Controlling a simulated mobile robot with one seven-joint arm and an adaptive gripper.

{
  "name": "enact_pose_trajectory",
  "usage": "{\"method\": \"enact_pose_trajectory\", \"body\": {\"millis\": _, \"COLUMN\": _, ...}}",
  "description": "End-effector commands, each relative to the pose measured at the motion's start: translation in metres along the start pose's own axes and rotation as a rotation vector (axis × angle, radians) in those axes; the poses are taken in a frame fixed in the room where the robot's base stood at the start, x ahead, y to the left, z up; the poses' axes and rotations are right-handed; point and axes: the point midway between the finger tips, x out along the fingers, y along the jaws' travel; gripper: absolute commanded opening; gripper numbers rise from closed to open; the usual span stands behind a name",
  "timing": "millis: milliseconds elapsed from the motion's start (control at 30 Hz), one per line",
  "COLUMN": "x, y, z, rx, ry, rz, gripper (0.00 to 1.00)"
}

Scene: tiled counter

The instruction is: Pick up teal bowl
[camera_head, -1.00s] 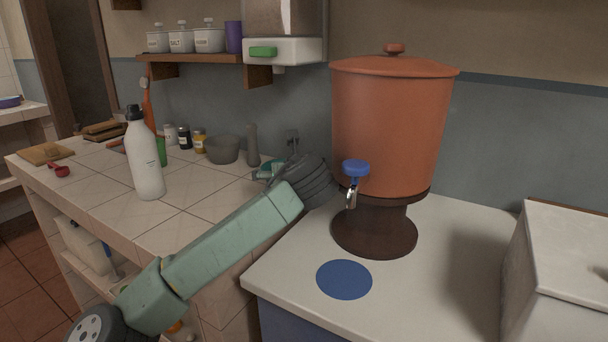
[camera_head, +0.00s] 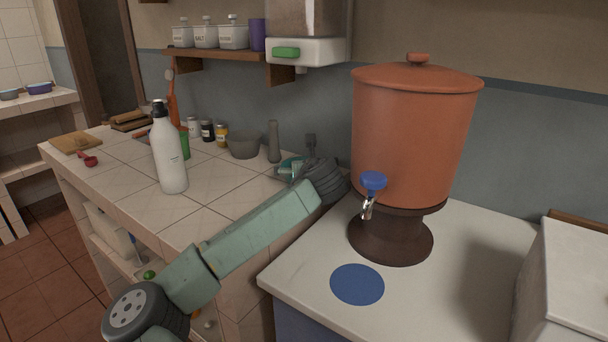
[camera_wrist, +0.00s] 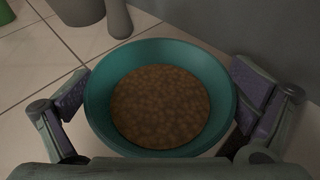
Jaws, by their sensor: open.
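The teal bowl (camera_wrist: 97,97) fills the middle of the wrist view and holds brown beans or a similar food. It sits on the tiled counter near the wall. My gripper (camera_wrist: 160,108) is open, with one finger to the left of the bowl and one to the right. The left finger is close to the rim; I cannot tell whether either touches it. In the head view only a small part of the bowl (camera_head: 287,170) shows, mostly hidden behind my wrist and gripper.
A grey mortar (camera_head: 245,145) and a pestle (camera_head: 273,142) stand just left of the bowl. A white bottle (camera_head: 169,155) stands nearer the front of the tiled counter (camera_head: 205,205). A clay water dispenser (camera_head: 412,135) stands right of my arm. The wall is close behind the bowl.

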Motion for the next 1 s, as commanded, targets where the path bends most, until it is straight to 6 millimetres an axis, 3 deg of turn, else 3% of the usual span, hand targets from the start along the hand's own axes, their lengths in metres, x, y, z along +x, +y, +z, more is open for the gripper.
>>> {"method": "enact_pose_trajectory", "body": {"millis": 67, "x": -0.0001, "y": 0.0000, "z": -0.0003, "rx": 0.000, "ry": 0.000, "rz": 0.000, "gripper": 1.00}}
{"method": "enact_pose_trajectory", "body": {"millis": 700, "x": -0.0007, "y": 0.0002, "z": 0.0007, "rx": 0.000, "ry": -0.001, "rz": 0.000, "gripper": 0.57}}
{"method": "enact_pose_trajectory", "body": {"millis": 1000, "x": -0.0021, "y": -0.0001, "z": 0.0047, "rx": -0.001, "ry": -0.002, "rz": 0.000, "gripper": 0.56}}
